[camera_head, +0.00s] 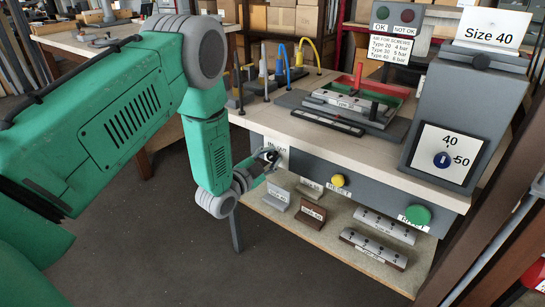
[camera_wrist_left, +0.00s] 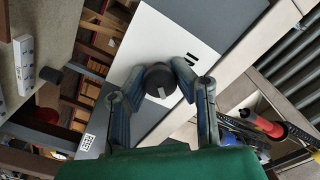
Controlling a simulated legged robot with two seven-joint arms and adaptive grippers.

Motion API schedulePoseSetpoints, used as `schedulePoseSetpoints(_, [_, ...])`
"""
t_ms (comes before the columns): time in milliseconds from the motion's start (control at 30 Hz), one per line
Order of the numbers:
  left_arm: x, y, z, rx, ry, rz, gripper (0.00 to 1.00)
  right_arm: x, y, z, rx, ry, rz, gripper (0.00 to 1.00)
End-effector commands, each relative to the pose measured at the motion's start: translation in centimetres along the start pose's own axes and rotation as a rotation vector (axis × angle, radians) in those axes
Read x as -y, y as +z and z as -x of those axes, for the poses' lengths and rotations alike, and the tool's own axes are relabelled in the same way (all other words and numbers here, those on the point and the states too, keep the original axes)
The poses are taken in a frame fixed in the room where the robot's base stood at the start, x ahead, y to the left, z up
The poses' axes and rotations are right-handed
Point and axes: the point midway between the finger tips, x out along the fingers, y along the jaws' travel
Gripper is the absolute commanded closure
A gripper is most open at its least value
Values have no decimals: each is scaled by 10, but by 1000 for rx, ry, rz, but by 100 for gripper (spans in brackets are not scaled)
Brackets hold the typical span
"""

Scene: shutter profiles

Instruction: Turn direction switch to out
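The direction switch is a black round knob with a pale pointer mark, on a white plate (camera_wrist_left: 140,40) of the grey panel. The knob (camera_wrist_left: 160,80) shows clearly in the left wrist view. In the head view, my left gripper (camera_head: 266,163) is at the panel's left end, largely covering the knob below its small label (camera_head: 276,146). In the left wrist view, my left gripper (camera_wrist_left: 161,75) has its fingers on either side of the knob, very near it. I cannot tell whether they press on it. My right gripper is not in view.
Along the same panel are a yellow button (camera_head: 338,180) and a green button (camera_head: 418,215). A grey box with a size dial (camera_head: 444,160) stands at the right. A fixture (camera_head: 350,100) lies on the bench top. Metal profiles (camera_head: 375,250) lie on the shelf below.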

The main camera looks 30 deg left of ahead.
Motion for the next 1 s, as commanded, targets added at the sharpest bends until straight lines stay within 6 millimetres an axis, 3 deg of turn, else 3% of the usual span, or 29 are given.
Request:
schedulePoseSetpoints(33, [-5, 6, 4, 16, 13, 2, 62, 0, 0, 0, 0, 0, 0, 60])
schedulePoseSetpoints(67, [-5, 6, 4, 15, 12, 2, 54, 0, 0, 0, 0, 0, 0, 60])
schedulePoseSetpoints(467, [-2, 2, 8, 6, 6, 2, 54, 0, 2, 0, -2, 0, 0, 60])
schedulePoseSetpoints(1000, [-2, 6, 108, 12, 8, 4, 54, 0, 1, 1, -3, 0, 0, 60])
